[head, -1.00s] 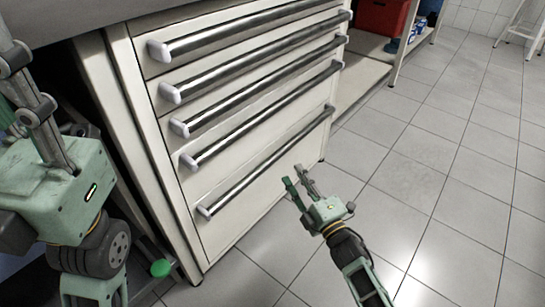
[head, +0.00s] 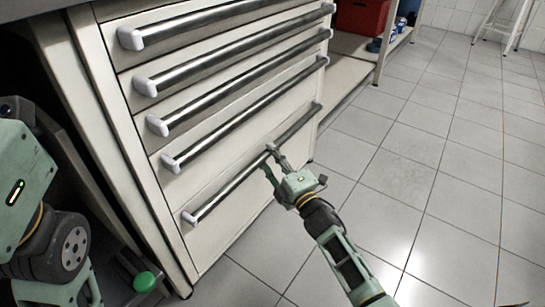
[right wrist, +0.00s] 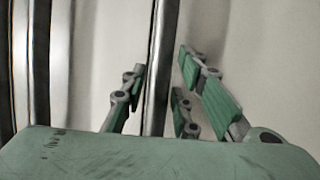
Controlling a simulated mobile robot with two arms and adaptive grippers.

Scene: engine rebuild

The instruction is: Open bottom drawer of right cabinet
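The right cabinet (head: 135,137) is a cream drawer unit with several drawers, each with a long metal bar handle. All drawers look closed. The bottom drawer (head: 229,212) has its bar handle (head: 225,187) running diagonally, with pale end caps. My right gripper (head: 270,160) is at the right part of that handle. In the right wrist view the bottom handle (right wrist: 160,65) passes between the spread fingers of the right gripper (right wrist: 160,90), with gaps on both sides. My left arm shows at the left edge of the head view; its gripper fingers are out of sight.
A green round knob (head: 144,281) is at the lower left. The tiled floor (head: 430,180) to the right is clear.

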